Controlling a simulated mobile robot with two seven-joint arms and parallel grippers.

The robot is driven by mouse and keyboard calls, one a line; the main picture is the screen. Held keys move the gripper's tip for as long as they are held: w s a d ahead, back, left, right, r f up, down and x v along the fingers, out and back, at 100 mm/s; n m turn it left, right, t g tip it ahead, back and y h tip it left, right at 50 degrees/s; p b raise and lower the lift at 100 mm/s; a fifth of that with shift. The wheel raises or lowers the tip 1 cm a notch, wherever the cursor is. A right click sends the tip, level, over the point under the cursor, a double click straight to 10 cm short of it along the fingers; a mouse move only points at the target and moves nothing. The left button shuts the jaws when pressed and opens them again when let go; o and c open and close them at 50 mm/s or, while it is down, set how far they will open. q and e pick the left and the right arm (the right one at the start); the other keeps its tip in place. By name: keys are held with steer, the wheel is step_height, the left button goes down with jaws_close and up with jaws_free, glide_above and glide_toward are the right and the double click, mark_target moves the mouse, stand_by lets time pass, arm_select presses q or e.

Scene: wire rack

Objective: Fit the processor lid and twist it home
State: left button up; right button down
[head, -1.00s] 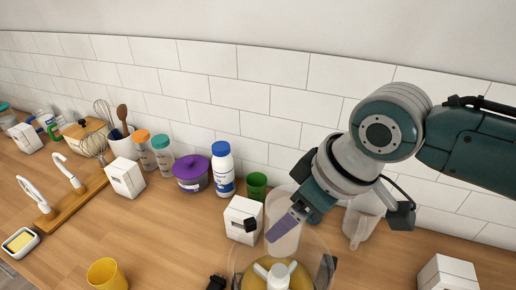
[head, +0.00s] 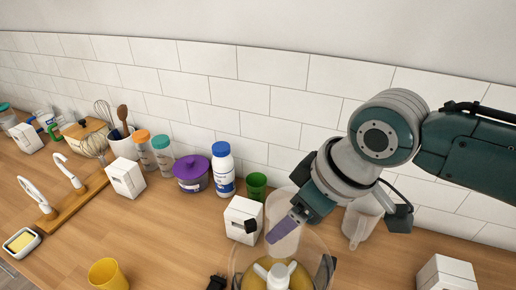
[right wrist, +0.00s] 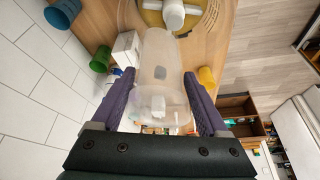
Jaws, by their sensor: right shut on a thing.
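The processor lid is clear, with a tall feed tube (head: 285,238) standing up from it. The processor bowl (head: 236,268), at the bottom edge of the head view, has a white hub and yellowish contents, and its lower part is cut off. The lid is over the bowl; I cannot tell whether its rim is seated or turned. My right gripper (head: 277,232) is shut on the feed tube. In the right wrist view, its two purple fingers (right wrist: 158,82) lie on either side of the translucent tube (right wrist: 155,65). My left gripper is out of view.
A white box (head: 243,220) and a green cup (head: 256,186) stand close left of the bowl. A clear jug (head: 360,222) stands to its right, near the tiled wall. A yellow cup (head: 107,274) is at front left.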

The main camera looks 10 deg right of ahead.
steer(key=shift+f+b, duration=0.3)
steer(key=shift+f, duration=0.55)
stand_by(1.8)
steer(key=shift+s+r+m+p, duration=0.15)
steer(key=shift+m+p, duration=0.25)
steer(key=shift+p, duration=0.2)
steer(key=m+p, duration=0.1)
steer(key=m+h+p, duration=0.1)
steer(key=shift+s+d+m+t+p, duration=0.15)
steer(key=shift+s+m+t+p, duration=0.05)
steer(key=shift+m+t+p, duration=0.2)
steer(key=m+h+p, duration=0.1)
steer(key=m, duration=0.1)
steer(key=s+m+h+p, duration=0.1)
steer(key=m, duration=0.1)
steer(key=shift+m, duration=0.3)
jaws_free()
steer(key=shift+d+f+m, duration=0.2)
steer(key=shift+f+m, duration=0.05)
steer(key=shift+m, duration=0.05)
